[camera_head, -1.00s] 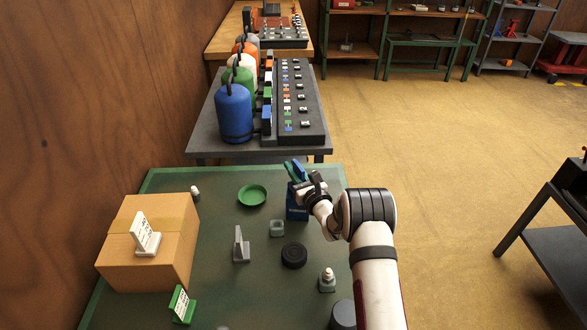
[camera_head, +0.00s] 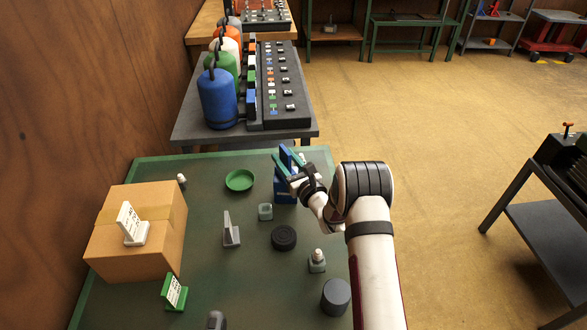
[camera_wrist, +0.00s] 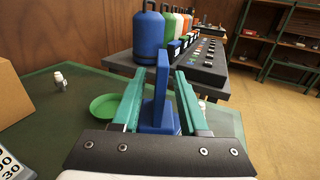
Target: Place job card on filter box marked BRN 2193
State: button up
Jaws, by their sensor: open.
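A blue piece (camera_head: 286,190) with an upright plate stands at the far right of the green table, with a pale marking on its front. It also shows in the wrist view (camera_wrist: 163,85). My gripper (camera_head: 287,163) is open, its two green fingers on either side of the blue plate. A gap shows beside the plate in the wrist view. A white card stand (camera_head: 129,223) with dark print sits on a cardboard box (camera_head: 150,255) at the left. A green card stand (camera_head: 175,292) with a printed white face stands in front of the box. I cannot read BRN 2193 anywhere.
On the table (camera_head: 215,275) stand a green dish (camera_head: 240,180), a grey stand (camera_head: 231,232), a black disc (camera_head: 284,238), a small bottle (camera_head: 317,262) and a dark cylinder (camera_head: 336,297). Behind, a grey bench holds coloured cylinders (camera_head: 217,98) and a panel (camera_head: 281,90).

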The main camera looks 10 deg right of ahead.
jog(key=s+d+r+m+g+h, duration=0.4)
jog(key=s+m, duration=0.3)
jog(key=m, duration=0.4)
jog(key=s+d+r+m+g+h, duration=0.25)
jog(key=s+d+m, duration=0.35)
jog(key=m, duration=0.4)
jog(key=s+a+r+m+g, duration=0.1)
jog(key=s+a+m+g, duration=0.1)
jog(key=s+m, duration=0.6)
jog(key=s+a+r+m+g+y, duration=0.1)
jog(key=s+a+m+g, duration=0.2)
jog(key=s, duration=1.3)
jog(key=s+a+r+m+g, duration=0.1)
jog(key=s+a+m+g, duration=0.2)
jog(key=s+m, duration=0.9)
jog(key=shift+r+m+g, duration=0.15)
jog(key=shift+m+g, duration=0.85)
jog(key=shift+g, duration=0.15)
